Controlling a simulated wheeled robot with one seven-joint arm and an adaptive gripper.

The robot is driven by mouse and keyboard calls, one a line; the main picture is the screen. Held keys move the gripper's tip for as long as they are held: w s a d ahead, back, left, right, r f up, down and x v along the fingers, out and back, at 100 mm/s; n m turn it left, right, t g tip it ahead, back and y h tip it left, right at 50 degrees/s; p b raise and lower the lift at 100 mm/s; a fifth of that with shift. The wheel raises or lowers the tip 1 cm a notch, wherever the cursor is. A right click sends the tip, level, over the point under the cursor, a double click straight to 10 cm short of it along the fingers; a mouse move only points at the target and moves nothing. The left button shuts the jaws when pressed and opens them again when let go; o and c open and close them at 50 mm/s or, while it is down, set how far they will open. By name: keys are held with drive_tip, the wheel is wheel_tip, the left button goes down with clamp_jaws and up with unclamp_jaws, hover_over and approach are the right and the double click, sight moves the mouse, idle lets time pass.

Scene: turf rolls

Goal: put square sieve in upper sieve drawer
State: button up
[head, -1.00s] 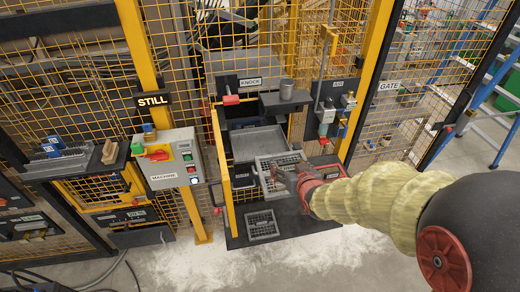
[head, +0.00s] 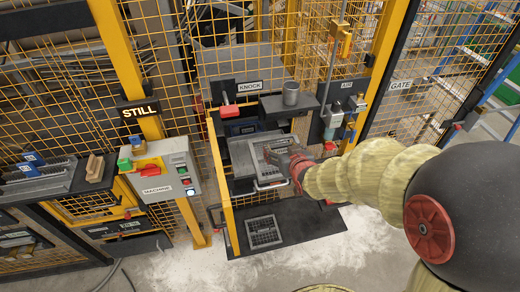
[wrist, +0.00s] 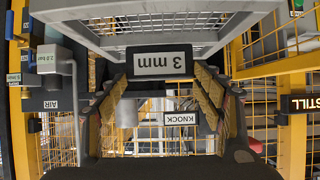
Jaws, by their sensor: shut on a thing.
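My gripper (head: 293,161) is shut on a grey sieve (head: 272,147) with a mesh grid. In the wrist view the sieve (wrist: 160,40) has a tab marked "3 mm" between the fingers. In the head view the sieve is over the right part of the pulled-out grey upper drawer (head: 240,153); I cannot tell whether it touches it. My gripper hides the sieve's right edge. A second grey sieve (head: 264,231) with a grid lies on the black lower plate, below and apart from the gripper.
A yellow post (head: 221,180) stands at the drawer's left. Above the drawer are a red KNOCK handle (head: 228,112) and a shelf with a grey cup (head: 290,93). The MACHINE control box (head: 167,172) is at left, the AIR panel (head: 340,105) at right. The plate's right side is clear.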

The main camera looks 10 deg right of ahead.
sight(270, 141)
drive_tip(key=x, duration=0.2)
drive_tip(key=a+x, duration=0.1)
drive_tip(key=x, duration=0.5)
drive_tip(key=shift+w+a+r+p, duration=0.15)
drive_tip(key=shift+a+r+p, duration=0.15)
drive_tip(key=shift+a+p, duration=0.1)
drive_tip(key=shift+w+a+f+p, duration=0.25)
drive_tip(key=shift+w+f, duration=0.7)
drive_tip(key=shift+f, duration=0.6)
drive_tip(key=shift+w+a+f+p, duration=0.25)
drive_tip(key=shift+w+f, duration=0.65)
drive_tip(key=shift+f, duration=0.6)
drive_tip(key=shift+w+a+f+p, duration=0.15)
drive_tip(key=shift+w+f+p, duration=0.15)
drive_tip(key=shift+w+f, duration=0.95)
drive_tip(key=shift+s+f, duration=0.3)
drive_tip(key=shift+f, duration=0.05)
drive_tip(key=shift+f, duration=0.15)
drive_tip(key=o, duration=2)
drive_tip(key=shift+o, duration=0.2)
